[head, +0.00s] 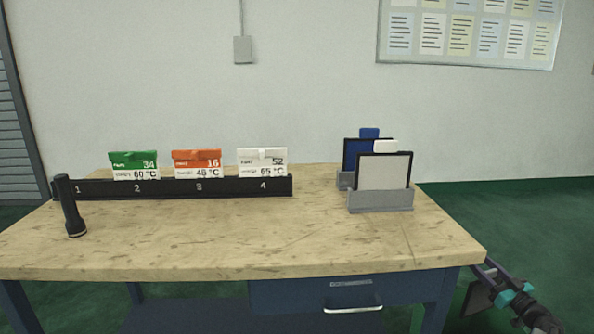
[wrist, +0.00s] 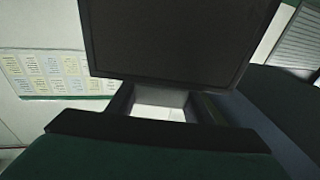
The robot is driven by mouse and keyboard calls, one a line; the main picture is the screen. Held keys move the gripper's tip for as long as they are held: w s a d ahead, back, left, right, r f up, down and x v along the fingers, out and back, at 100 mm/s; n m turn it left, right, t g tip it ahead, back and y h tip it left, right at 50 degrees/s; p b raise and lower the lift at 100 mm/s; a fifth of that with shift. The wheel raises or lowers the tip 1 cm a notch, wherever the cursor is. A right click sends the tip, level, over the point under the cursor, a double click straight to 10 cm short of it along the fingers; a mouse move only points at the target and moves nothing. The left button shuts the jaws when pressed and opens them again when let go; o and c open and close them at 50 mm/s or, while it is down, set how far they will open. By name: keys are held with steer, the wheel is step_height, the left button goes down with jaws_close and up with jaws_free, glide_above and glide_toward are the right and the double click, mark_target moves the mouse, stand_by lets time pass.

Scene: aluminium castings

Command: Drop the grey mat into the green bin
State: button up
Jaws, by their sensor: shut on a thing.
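My gripper (head: 497,284) is low at the right, beside the workbench's right end in the head view. In the wrist view its fingers (wrist: 160,103) are shut on the pale tab of a dark grey, black-framed panel (wrist: 170,40). This panel is the likeliest grey mat. It shows small and dark in the head view (head: 478,298), off the bench and above the green floor. Its far edge is cut off in the wrist view. I see no green bin in either view.
The wooden workbench (head: 250,240) has a dark torch (head: 70,208) at left. A black numbered rack (head: 215,186) holds green, orange and white tags. Grey stands (head: 380,202) hold a blue panel (head: 358,152) and a pale panel (head: 384,172). The bench's front middle is clear.

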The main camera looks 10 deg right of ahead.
steer(key=shift+f+b, duration=0.35)
steer(key=shift+f, duration=0.2)
steer(key=o, duration=1.5)
steer(key=shift+s, duration=0.2)
steer(key=shift+p+v, duration=1.5)
steer(key=shift+v, duration=5.2)
steer(key=shift+s, duration=0.15)
